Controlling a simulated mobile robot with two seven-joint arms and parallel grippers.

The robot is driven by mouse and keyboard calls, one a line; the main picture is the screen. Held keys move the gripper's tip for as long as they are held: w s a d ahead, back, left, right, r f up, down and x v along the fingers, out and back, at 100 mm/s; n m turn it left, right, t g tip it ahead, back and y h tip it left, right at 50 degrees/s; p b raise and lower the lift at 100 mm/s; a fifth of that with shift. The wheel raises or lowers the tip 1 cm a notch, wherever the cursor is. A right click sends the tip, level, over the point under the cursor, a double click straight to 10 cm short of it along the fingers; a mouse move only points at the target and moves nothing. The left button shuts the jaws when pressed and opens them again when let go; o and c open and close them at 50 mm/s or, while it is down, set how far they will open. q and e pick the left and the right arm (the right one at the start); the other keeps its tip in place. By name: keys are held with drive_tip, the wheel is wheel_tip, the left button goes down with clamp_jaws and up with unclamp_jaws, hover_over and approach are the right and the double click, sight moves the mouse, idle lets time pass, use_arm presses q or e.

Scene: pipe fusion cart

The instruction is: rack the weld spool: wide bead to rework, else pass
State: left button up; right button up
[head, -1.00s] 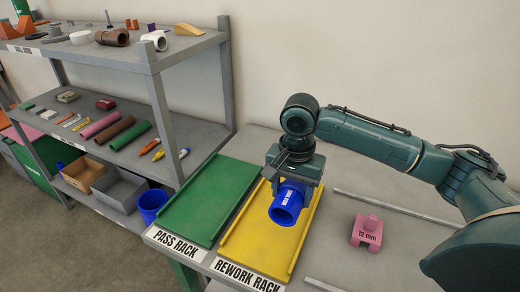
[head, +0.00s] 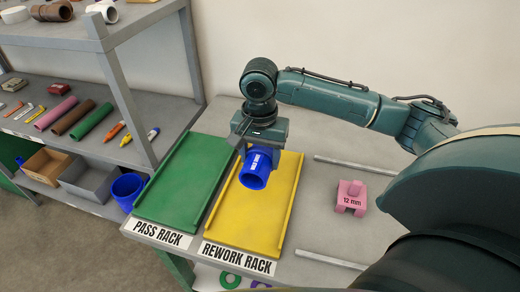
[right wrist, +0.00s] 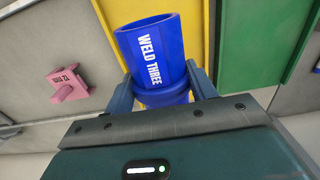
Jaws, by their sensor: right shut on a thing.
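The weld spool is a blue pipe piece (head: 255,170) at the upper part of the yellow rework rack (head: 246,222). In the right wrist view the spool (right wrist: 153,50) reads "WELD THREE", and a raised blue ring shows near the fingers. My right gripper (head: 262,150) is shut on the spool, one finger on each side (right wrist: 160,88). I cannot tell whether the spool touches the rack. The green pass rack (head: 178,185) is empty, left of the yellow one. A pink block marked "12 mm" (head: 351,197) stands on the table to the right. My left gripper is not in view.
A grey shelf unit (head: 120,90) with several pipes and markers stands at the left. A blue bin (head: 127,188) and a grey bin (head: 88,180) sit on its low shelf. Two grey rods (head: 340,165) lie on the table near the pink block.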

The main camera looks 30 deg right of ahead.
drive_tip(key=shift+f, duration=3.85)
drive_tip(key=shift+f, duration=0.3)
drive_tip(key=o, duration=1.1)
wheel_tip(320, 180, up, 13)
drive_tip(key=shift+r, duration=0.1)
drive_tip(key=shift+a, duration=0.1)
